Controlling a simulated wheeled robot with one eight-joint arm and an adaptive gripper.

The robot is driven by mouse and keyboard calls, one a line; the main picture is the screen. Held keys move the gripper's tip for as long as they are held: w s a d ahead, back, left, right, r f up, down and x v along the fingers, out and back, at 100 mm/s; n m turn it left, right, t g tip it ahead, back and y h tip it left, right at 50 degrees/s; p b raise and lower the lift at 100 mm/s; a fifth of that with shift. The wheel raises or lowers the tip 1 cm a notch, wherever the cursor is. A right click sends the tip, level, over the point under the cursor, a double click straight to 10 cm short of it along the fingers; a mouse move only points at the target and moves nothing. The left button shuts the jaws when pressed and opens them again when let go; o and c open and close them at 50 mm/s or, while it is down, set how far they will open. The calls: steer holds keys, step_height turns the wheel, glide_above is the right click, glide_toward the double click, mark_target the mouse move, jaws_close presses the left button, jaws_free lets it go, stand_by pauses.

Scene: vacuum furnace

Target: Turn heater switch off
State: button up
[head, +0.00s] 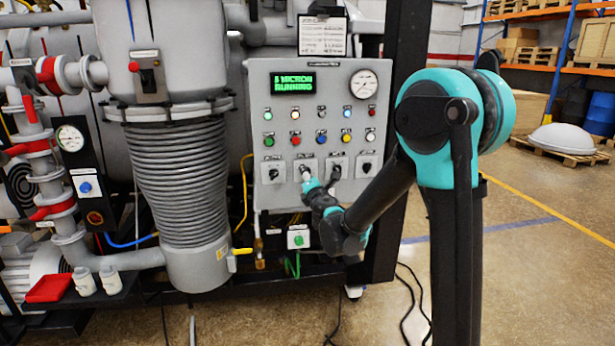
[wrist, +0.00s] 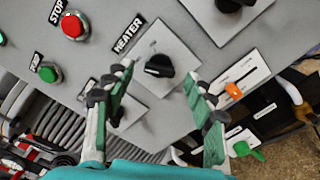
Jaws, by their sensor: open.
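The heater switch (wrist: 159,66) is a black rotary knob on a square light plate, with a "HEATER" label (wrist: 128,35) beside it in the wrist view. My gripper (wrist: 160,75) is open, with one finger on each side of the knob in the picture. The fingers look apart from the knob; their exact depth to it is hard to tell. In the head view my gripper (head: 308,180) is at the second knob from the left in the lower row of the grey control panel (head: 262,110), and mostly hides that knob.
Neighbouring knobs (head: 272,171) (head: 367,168) sit close on both sides. A red stop button (wrist: 73,26) and a green button (wrist: 49,73) are near. The panel's green display (head: 296,80) reads "MICRON RUNNING". A gauge (head: 363,84) is at top right. Open floor (head: 540,230) lies right.

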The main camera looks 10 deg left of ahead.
steer(key=v, duration=1)
steer(key=s+d+f+m+g+h, duration=0.2)
steer(key=d+f+m+h, duration=0.1)
steer(key=d+m, duration=0.4)
steer(key=s+d+f+m+g+h, duration=0.2)
steer(key=s+d+f+m+h, duration=0.15)
steer(key=d, duration=0.65)
steer(key=s+d+f+m+g+h, duration=0.1)
steer(key=s+d+f+m+h, duration=0.15)
steer(key=d+m, duration=0.45)
steer(key=s+d+f+m+g+y, duration=0.1)
steer(key=s+f+m+g, duration=0.3)
steer(key=s, duration=0.5)
steer(key=s+f+m+g+y, duration=0.3)
steer(key=s+f+m, duration=0.3)
steer(key=s+f, duration=0.3)
steer(key=shift+s+d+g, duration=0.35)
steer(key=shift+d+g, duration=0.05)
steer(key=shift+g, duration=0.2)
